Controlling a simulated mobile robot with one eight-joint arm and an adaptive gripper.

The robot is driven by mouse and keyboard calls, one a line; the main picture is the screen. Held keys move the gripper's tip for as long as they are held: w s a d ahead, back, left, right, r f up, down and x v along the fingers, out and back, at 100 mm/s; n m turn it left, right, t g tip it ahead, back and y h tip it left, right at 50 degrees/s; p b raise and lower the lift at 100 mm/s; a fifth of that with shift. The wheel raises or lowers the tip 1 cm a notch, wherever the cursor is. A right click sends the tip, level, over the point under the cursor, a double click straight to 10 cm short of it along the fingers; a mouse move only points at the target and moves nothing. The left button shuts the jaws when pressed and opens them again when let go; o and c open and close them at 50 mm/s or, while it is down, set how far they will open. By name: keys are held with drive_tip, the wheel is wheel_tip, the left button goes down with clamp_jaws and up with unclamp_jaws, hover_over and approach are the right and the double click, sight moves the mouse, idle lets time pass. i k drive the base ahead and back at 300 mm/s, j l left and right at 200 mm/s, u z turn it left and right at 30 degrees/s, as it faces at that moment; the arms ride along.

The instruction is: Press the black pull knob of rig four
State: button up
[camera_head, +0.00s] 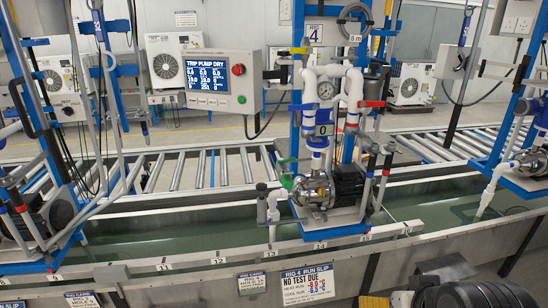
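Rig four stands in the middle on blue posts, with a "RIG 4" plate (314,32) at its top. Its control box (222,82) hangs at the left of the post; the screen reads "TRIP PUMP DRY". Black rounded parts at the bottom right look like my own arm; no gripper fingers can be made out, and nothing is seen touching the box.
Rig four's pump (314,190), white pipes and gauge (326,90) stand right of the box above a water trough (180,232). Neighbouring rigs flank it. A roller conveyor (208,168) runs behind. A "RIG 4 RUN SLIP" sign (307,283) hangs on the trough's front.

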sight(260, 187)
drive_tip(key=i+j, duration=0.25)
drive_tip(key=i, duration=0.2)
drive_tip(key=i+j, duration=0.55)
drive_tip(key=i, duration=0.3)
